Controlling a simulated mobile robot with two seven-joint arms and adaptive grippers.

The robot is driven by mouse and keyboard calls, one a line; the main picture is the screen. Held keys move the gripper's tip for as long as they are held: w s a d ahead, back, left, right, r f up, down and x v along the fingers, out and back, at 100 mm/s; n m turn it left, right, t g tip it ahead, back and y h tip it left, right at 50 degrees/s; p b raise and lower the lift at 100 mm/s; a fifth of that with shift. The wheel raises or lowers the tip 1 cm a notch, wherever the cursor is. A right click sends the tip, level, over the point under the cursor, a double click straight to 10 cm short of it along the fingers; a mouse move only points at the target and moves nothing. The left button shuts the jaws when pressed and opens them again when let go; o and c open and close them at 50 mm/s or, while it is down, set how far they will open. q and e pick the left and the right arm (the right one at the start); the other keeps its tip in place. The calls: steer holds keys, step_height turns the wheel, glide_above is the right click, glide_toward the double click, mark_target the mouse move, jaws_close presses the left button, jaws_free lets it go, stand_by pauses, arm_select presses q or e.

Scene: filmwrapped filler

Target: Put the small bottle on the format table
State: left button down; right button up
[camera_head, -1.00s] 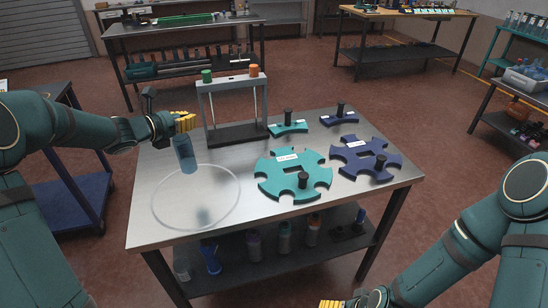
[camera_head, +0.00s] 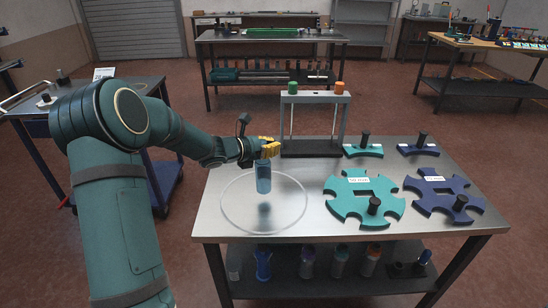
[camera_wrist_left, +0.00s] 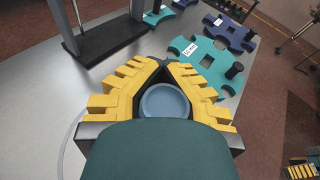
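The small bottle (camera_head: 263,179) is translucent blue and upright. My left gripper (camera_head: 268,149) is shut around its top and holds it over the bare left part of the metal format table (camera_head: 228,225). A gap seems to remain between the bottle and its reflection below. A thin clear ring (camera_head: 222,208) outlines a circle on the tabletop under the bottle. In the left wrist view, the yellow fingers (camera_wrist_left: 165,85) flank the bottle's round top (camera_wrist_left: 165,103). Yellow fingers of my right gripper (camera_wrist_left: 300,169) show at the lower right corner there; their opening is unclear.
Teal (camera_head: 345,206) and dark blue (camera_head: 428,202) notched plates with black knobs lie on the table's right. A grey frame (camera_head: 316,99) with green and orange knobs stands at the back. Several bottles sit on the lower shelf (camera_head: 320,281). A blue cart (camera_head: 163,182) stands left.

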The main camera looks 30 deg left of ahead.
arm_select(q)
steer(key=shift+f, duration=1.7)
steer(key=shift+b, duration=0.3)
steer(key=shift+f, duration=0.15)
steer(key=c, duration=1.1)
jaws_free()
steer(key=shift+c, duration=0.2)
steer(key=v, duration=1.2)
